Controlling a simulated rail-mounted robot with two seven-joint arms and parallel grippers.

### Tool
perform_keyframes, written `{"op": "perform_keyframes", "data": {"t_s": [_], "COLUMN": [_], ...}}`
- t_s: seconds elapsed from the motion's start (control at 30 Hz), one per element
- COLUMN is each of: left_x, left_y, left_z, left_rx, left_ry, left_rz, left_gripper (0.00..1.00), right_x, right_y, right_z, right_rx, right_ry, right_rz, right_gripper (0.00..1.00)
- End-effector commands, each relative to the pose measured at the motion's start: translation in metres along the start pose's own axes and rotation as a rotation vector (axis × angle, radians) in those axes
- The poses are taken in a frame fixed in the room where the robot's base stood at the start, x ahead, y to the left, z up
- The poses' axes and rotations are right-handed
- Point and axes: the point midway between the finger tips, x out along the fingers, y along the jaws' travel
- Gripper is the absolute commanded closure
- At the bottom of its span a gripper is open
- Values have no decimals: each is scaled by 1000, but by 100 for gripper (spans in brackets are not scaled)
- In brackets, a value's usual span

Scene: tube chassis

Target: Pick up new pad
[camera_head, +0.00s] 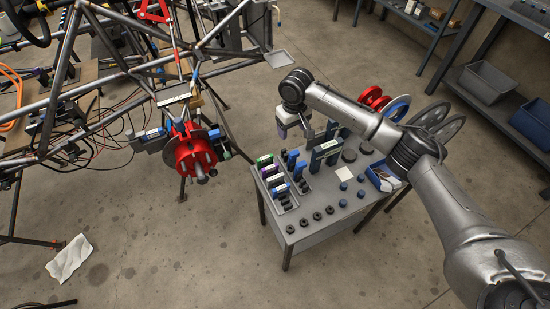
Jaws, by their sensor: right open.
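My right gripper (294,131) is open above the back of the grey work table (318,232), pointing down. No pad shows clearly between its fingers. Small trays at the table's left hold upright blocks that look like pads, with green, purple and blue tops. One such group (268,168) sits at the back left, and a blue-topped block (293,158) stands to its right. Which of them is the new pad, I cannot tell. My gripper is apart from them, above and behind. My left gripper is not in view.
A tube chassis (118,75) with a red hub (194,148) stands at the left. Dark green upright blocks (316,162) stand mid-table. Red and blue discs (373,100) stand at the back right. Several dark round parts line the front edge. A shelf with bins (487,82) is at right.

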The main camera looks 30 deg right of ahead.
Motion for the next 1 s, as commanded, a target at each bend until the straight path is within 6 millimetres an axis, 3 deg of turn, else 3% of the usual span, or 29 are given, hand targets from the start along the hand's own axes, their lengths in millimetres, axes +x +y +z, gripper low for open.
{"op": "perform_keyframes", "data": {"t_s": [0.17,0.6,1.0], "left_x": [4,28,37], "left_y": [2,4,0], "left_z": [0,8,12], "left_rx": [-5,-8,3], "left_ry": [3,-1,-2], "left_rz": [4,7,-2], "left_gripper": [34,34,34], "right_x": [9,76,95], "right_y": [1,1,1], "right_z": [1,1,2], "right_rx": [82,89,86], "right_ry": [-5,-3,-2], "right_rz": [6,7,7], "right_gripper": [33,33,33]}}
